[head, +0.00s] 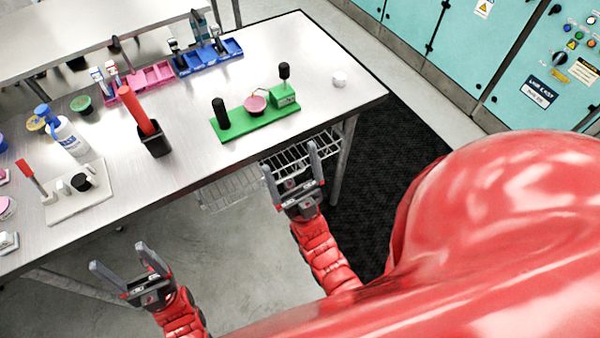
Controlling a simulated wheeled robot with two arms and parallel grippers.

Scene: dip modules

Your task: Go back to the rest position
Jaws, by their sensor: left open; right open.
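My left gripper (120,268) is open and empty, in front of the table's near edge at the lower left of the head view. My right gripper (290,175) is open and empty, in front of the table's near edge at the middle, with a wire rack behind it. Both grippers are apart from the table and everything on it. My arms are red, and the right one is partly hidden by a large red shape at the lower right.
The metal table (340,115) carries a green stand (245,122), a black holder (155,143) with a red stick, a white-blue bottle (68,138), a white board (75,208), pink (150,77) and blue (225,50) trays. A wire rack (235,187) hangs below. Teal cabinets (530,60) stand right.

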